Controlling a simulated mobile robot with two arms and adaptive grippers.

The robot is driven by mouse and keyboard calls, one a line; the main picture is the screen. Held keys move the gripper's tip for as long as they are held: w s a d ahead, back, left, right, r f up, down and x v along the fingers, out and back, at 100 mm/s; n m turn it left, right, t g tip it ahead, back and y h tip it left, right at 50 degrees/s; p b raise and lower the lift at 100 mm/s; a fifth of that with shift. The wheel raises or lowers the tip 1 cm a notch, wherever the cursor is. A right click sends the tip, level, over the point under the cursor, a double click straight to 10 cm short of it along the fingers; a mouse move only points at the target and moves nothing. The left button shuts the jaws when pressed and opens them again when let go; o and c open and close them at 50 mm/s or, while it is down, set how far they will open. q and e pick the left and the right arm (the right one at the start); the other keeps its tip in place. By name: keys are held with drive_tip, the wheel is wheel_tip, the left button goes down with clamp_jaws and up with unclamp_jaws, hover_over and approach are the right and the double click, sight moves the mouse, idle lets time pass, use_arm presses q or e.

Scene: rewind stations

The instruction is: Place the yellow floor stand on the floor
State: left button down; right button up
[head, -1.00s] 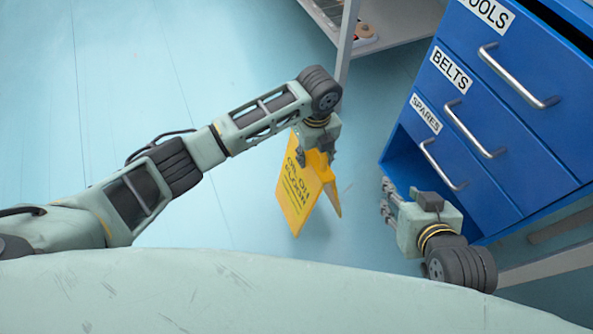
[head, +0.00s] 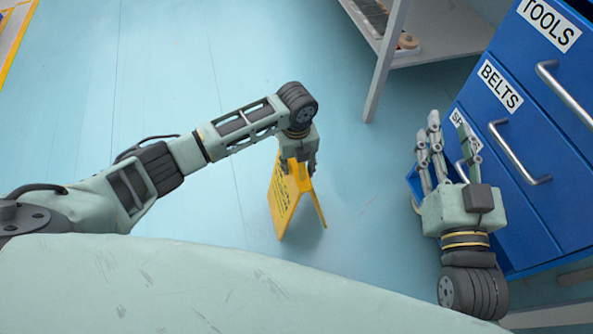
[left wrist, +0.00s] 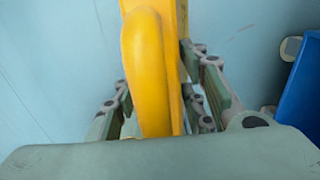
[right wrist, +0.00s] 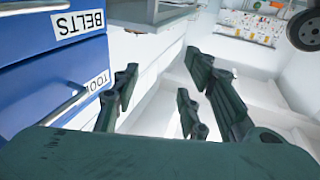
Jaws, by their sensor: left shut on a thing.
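The yellow floor stand (head: 284,203) hangs upright from my left gripper (head: 298,168) in the head view, its two panels spread below the jaws. Its printed face is towards the left. My left gripper is shut on its top edge. In the left wrist view the stand's rounded yellow top (left wrist: 150,70) lies between the fingers (left wrist: 160,100). Its lower edges are close to the blue floor (head: 190,215); I cannot tell whether they touch it. My right gripper (head: 443,135) is empty and open beside the drawers, and its spread fingers show in the right wrist view (right wrist: 160,95).
A blue drawer cabinet (head: 535,190) with labelled drawers and metal handles stands at the right, close to my right gripper. A grey shelf (head: 440,45) with a leg is at the top right. The floor around the stand looks clear.

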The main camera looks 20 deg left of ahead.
use_arm(q)
wheel_tip(320, 180, down, 4)
drive_tip(key=shift+r+b, duration=0.2)
drive_tip(key=shift+b, duration=0.65)
use_arm(e)
wheel_tip(320, 180, up, 8)
drive_tip(key=s+t+y, duration=0.1)
drive_tip(key=s+t, duration=0.1)
drive_tip(key=t, duration=0.2)
drive_tip(key=shift+s+a+r+t+y, duration=0.2)
drive_tip(key=shift+a+t+y, duration=0.1)
drive_tip(key=shift+t, duration=0.1)
use_arm(q)
drive_tip(key=shift+f, duration=0.15)
drive_tip(key=c, duration=1.1)
unclamp_jaws()
